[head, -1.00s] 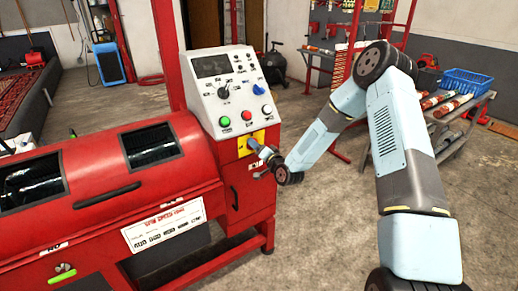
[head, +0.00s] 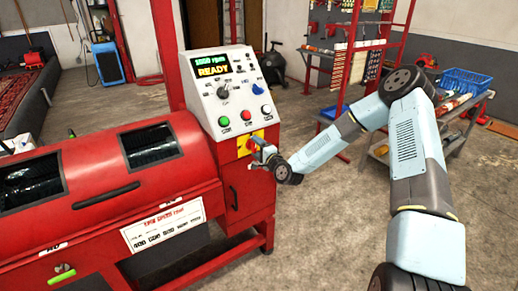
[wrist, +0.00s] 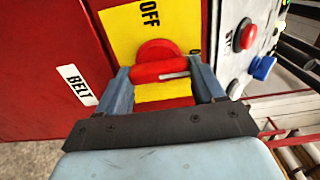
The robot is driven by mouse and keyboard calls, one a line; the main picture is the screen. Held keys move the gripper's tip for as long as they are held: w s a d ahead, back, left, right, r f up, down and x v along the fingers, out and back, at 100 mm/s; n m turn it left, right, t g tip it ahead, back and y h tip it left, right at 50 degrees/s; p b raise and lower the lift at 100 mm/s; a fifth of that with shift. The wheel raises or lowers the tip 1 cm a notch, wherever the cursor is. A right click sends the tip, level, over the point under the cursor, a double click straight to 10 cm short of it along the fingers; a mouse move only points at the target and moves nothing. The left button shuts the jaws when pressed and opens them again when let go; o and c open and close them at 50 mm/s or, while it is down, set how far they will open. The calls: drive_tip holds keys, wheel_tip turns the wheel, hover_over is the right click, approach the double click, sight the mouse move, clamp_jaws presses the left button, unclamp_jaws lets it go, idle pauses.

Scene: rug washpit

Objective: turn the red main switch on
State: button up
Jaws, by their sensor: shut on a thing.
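The red main switch (wrist: 155,60) is a red rotary knob with a bar handle on a yellow plate (wrist: 185,25) in the wrist view. My gripper (wrist: 163,82) is shut on the handle, one finger at each end. The handle's white mark points right in that view, toward a partly hidden label beginning with "O". The "OFF" label (wrist: 150,14) is at the plate's top. In the head view my gripper (head: 262,150) is at the yellow plate (head: 243,147), largely covering the switch. The panel display (head: 211,66) is lit and reads "READY".
The white control panel (head: 240,95) above the switch carries green, red and white buttons and knobs. The red machine (head: 100,180) extends left. A red rack (head: 345,70) and a shelf with a blue crate (head: 466,82) stand behind my arm. Concrete floor is clear on the right.

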drive_tip(key=shift+w+d+f, duration=0.15)
drive_tip(key=shift+d, duration=0.15)
drive_tip(key=o, duration=1)
drive_tip(key=shift+a, duration=0.2)
drive_tip(key=shift+o, duration=0.2)
drive_tip(key=v, duration=1.4)
